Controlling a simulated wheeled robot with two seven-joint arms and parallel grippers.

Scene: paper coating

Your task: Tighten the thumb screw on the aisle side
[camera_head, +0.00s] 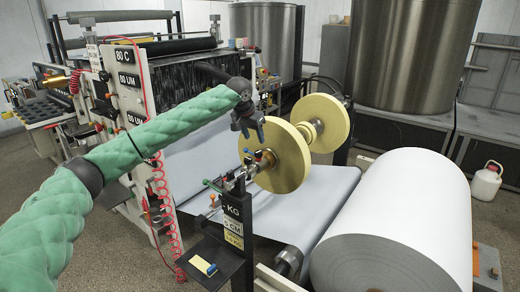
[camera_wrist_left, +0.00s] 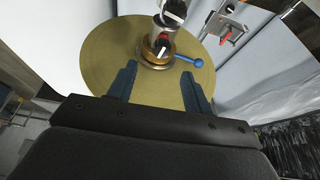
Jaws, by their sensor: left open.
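A blue-knobbed lever, seemingly the thumb screw (camera_wrist_left: 188,61), sticks out beside a brass collar (camera_wrist_left: 152,55) at the centre of a yellow disc (camera_wrist_left: 105,50) in the left wrist view. In the head view the near yellow disc (camera_head: 287,165) stands upright on the shaft, with a small blue part (camera_head: 247,152) at its near side. My left gripper (camera_head: 250,130) is above and near the shaft end, open and empty. In the wrist view its fingers (camera_wrist_left: 158,72) are spread in front of the disc, apart from the lever. My right gripper is out of view.
A black stand (camera_head: 236,235) with weight labels and a small shelf (camera_head: 205,262) holds the near shaft end. A large white paper roll (camera_head: 405,210) lies to the right. The coating machine (camera_head: 130,95) stands at the left. Bare floor (camera_head: 495,225) shows at the right.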

